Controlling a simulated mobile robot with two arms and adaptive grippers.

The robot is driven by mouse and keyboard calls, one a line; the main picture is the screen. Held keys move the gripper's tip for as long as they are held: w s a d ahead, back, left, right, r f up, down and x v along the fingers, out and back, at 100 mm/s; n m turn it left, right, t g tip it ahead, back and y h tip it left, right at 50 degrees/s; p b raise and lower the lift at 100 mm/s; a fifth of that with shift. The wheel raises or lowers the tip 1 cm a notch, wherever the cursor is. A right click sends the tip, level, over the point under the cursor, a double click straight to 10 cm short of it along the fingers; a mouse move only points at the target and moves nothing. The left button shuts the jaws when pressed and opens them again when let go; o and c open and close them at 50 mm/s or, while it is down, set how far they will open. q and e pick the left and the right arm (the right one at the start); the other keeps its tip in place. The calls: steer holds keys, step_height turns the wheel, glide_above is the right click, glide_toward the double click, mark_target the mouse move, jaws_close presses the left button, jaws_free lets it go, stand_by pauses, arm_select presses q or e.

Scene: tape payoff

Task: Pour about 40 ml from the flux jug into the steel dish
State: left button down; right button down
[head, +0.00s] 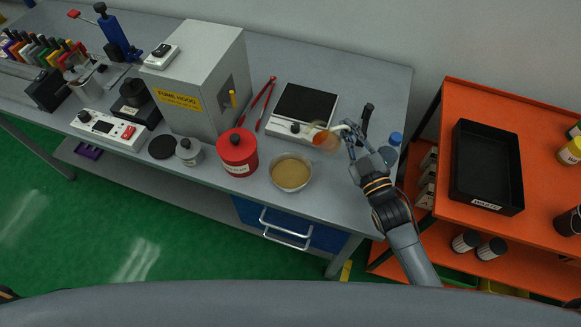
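The flux jug (325,139) is a small clear vessel with amber liquid and a pale handle, at the front right of the scale. My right gripper (348,133) is at its handle and appears shut on it; the fingertips are partly hidden. The jug looks tilted a little, though its exact angle and whether it is lifted are hard to tell. The steel dish (291,188) stands on the bench near the front edge, below and left of the jug, with tan liquid in it. No stream between jug and dish is visible. My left gripper is not in view.
A scale with a dark plate (305,103) is behind the jug. A red canister (237,155) stands just left of the dish. A blue-capped bottle (391,150) and a dark upright tool (366,115) are close to my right gripper. An orange cart (452,112) stands right.

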steer(key=shift+r, duration=0.1)
steer(key=shift+w+d+r+m+p, duration=0.2)
steer(key=shift+d+r+m+p, duration=0.1)
steer(key=shift+p, duration=0.3)
steer(key=d+m+p, duration=0.1)
steer(key=m+p, duration=0.1)
steer(key=w+d+r+m+p, duration=0.1)
steer(key=m+p, duration=0.1)
steer(key=w+d+r+m+g+h+p, duration=0.1)
steer(key=m+p, duration=0.1)
steer(key=shift+w+d, duration=0.1)
